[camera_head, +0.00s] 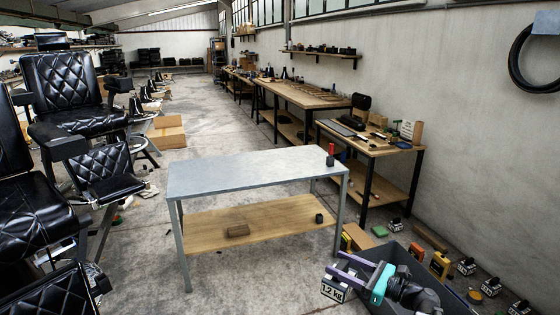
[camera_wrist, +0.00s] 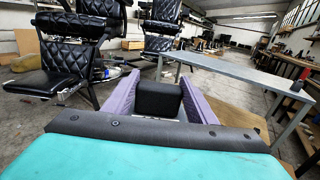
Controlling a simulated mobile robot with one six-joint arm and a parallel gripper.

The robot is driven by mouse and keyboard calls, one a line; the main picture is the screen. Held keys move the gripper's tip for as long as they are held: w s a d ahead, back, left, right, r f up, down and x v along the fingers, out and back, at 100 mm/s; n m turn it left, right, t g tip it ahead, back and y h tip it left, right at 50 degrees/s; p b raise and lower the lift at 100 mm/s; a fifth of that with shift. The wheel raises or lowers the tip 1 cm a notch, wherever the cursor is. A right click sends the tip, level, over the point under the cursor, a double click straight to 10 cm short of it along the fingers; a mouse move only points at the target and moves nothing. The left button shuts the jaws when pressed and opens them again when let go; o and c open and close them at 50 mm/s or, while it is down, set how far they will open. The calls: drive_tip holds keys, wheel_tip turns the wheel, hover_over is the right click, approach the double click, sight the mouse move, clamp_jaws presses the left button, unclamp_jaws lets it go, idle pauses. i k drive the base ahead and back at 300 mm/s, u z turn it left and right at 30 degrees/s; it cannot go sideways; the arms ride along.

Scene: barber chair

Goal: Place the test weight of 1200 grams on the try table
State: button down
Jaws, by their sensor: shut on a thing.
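The try table (camera_head: 215,178) has a grey metal top and a wooden lower shelf, and stands in the middle of the head view. The wrist view shows its top (camera_wrist: 228,70) at the right. My gripper (camera_head: 343,274), with purple fingers and a teal part, is at the lower right, in front of the table's right end and apart from it. It is shut on the test weight (camera_head: 333,292), a pale block marked 1.2 KG. In the wrist view a black grip piece of the weight (camera_wrist: 159,99) sits between the fingers; its lower body is mostly hidden there.
A dark bin (camera_head: 410,268) lies beside my arm. Other weights (camera_head: 465,266) sit along the right wall. Black barber chairs (camera_head: 65,100) stand at left.

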sight(247, 169)
drive_tip(key=u, duration=0.25)
drive_tip(key=i, duration=1.35)
drive_tip(key=u, duration=1.25)
drive_tip(key=i, duration=1.25)
drive_tip(key=u, duration=0.4)
